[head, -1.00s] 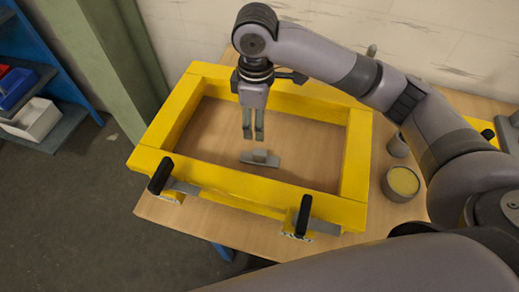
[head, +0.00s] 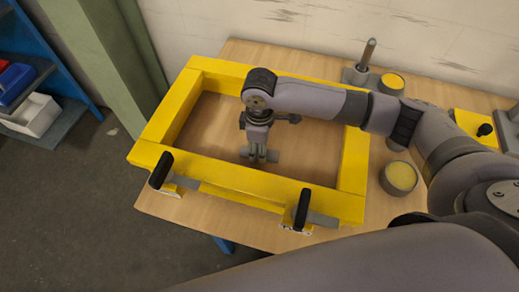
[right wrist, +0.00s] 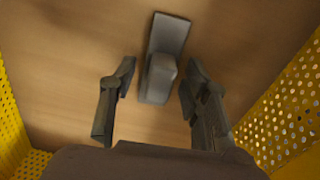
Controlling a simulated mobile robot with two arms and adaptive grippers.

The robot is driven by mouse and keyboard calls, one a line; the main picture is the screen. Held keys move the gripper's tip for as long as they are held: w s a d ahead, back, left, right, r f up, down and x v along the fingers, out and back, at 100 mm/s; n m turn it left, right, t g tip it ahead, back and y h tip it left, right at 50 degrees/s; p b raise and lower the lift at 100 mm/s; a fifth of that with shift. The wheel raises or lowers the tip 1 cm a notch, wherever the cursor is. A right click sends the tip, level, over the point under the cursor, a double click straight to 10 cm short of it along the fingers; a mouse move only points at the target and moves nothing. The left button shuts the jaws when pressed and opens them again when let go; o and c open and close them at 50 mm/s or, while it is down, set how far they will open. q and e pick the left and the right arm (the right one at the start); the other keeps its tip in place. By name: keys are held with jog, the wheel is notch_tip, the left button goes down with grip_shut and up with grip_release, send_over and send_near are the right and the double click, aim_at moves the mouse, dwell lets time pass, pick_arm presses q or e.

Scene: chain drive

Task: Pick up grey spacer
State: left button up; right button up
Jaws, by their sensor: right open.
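The grey spacer (right wrist: 168,38) lies on the wooden table inside the yellow frame. It is a flat plate with a raised block, and in the right wrist view the block stands between my fingers. In the head view the spacer (head: 274,156) is partly hidden by my right gripper. My right gripper (head: 260,158) points down at the spacer and is low over it. In the right wrist view my right gripper (right wrist: 152,100) is open, with a finger on either side of the block and gaps between. My left gripper is not in view.
The yellow frame (head: 240,184) surrounds the spacer on all sides, with black-handled clamps at its front side. Round tins with yellow tops (head: 400,177) and a stand with an upright post (head: 366,58) are on the table to the right. The table inside the frame is otherwise clear.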

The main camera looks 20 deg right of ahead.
jog(key=shift+c, duration=0.2)
grip_shut()
dwell(0.4)
